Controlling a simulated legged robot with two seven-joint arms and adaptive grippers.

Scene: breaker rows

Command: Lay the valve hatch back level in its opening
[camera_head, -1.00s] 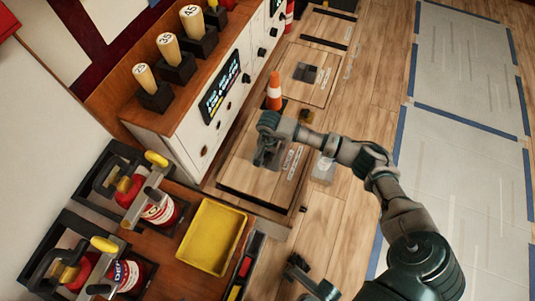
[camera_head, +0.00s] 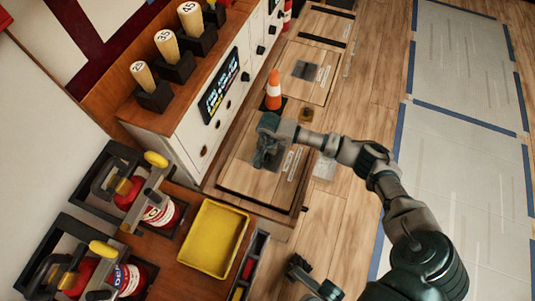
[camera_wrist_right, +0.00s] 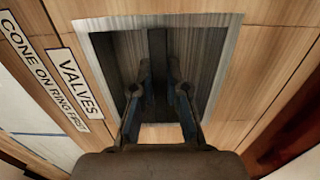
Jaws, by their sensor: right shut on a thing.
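The valve hatch (camera_head: 252,186) is a wooden floor panel with a white label strip; in the right wrist view its label (camera_wrist_right: 78,84) reads VALVES. A metal-lined recess (camera_wrist_right: 205,45) in it holds a dark upright bar (camera_wrist_right: 158,45). My right gripper (camera_head: 264,158) is down at this recess. In the right wrist view, its fingers (camera_wrist_right: 159,75) are shut on the bar from both sides. A thin dark gap (camera_head: 250,203) shows along the hatch's near edge. I cannot tell whether the hatch is fully level.
An orange and white cone (camera_head: 274,88) stands just beyond the hatch, beside a second hatch (camera_head: 302,72). The white cabinet (camera_head: 190,145) rises close on the left. A yellow tray (camera_head: 213,237) lies on the near bench.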

